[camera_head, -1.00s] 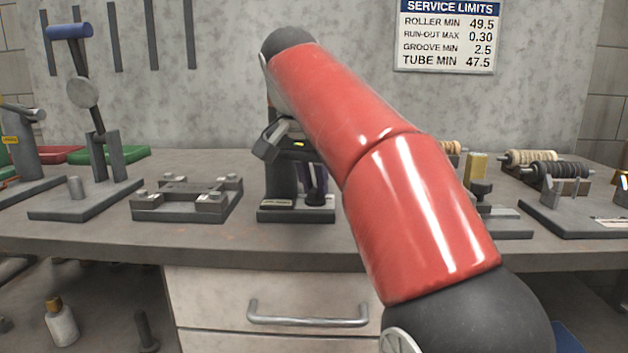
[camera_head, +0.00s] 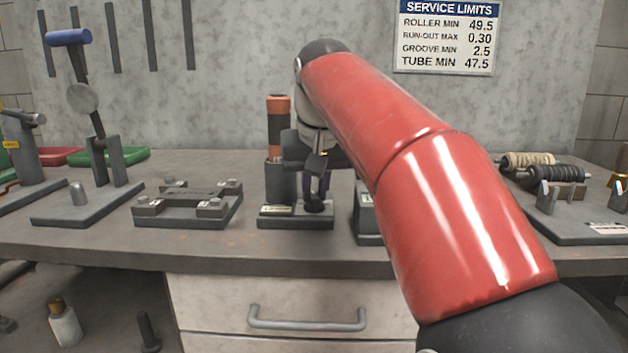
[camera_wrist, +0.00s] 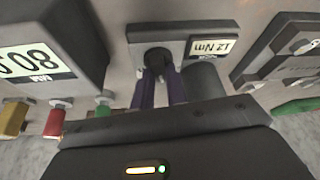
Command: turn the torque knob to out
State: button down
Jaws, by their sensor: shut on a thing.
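The torque knob (camera_head: 314,206) is a small dark knob on a grey base plate (camera_head: 272,224) on the bench. My gripper (camera_head: 315,190) points down at the knob from above. Its two purple fingers (camera_wrist: 158,82) are shut on the knob, one on each side. The fingertips partly cover the knob, and its pointer and any position marks are not readable.
An orange and black upright cylinder (camera_head: 278,125) stands behind the knob's plate. A grey fixture (camera_head: 187,204) lies to the left. A grey block (camera_head: 367,222) stands close on the right; a display (camera_wrist: 35,60) shows in the wrist view. A lever stand (camera_head: 88,205) is farther left.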

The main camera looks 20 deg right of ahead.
jog(key=n+y+p, duration=0.1)
jog(key=n, duration=0.3)
jog(key=shift+d+n+y, duration=0.1)
jog(key=shift+n+y, duration=0.2)
jog(key=shift+y, duration=0.1)
jog(key=shift+d+n+g+y, duration=0.1)
jog(key=shift+n+g+y, duration=0.25)
jog(key=shift+n, duration=0.9)
jog(key=shift+n+g+y, duration=0.15)
jog(key=shift+n+y, duration=0.3)
jog(key=shift+n, duration=0.8)
jog(key=c, duration=1.4)
grip_release()
jog(key=v, duration=0.7)
jog(key=shift+r, duration=0.35)
jog(key=shift+s+d, duration=0.1)
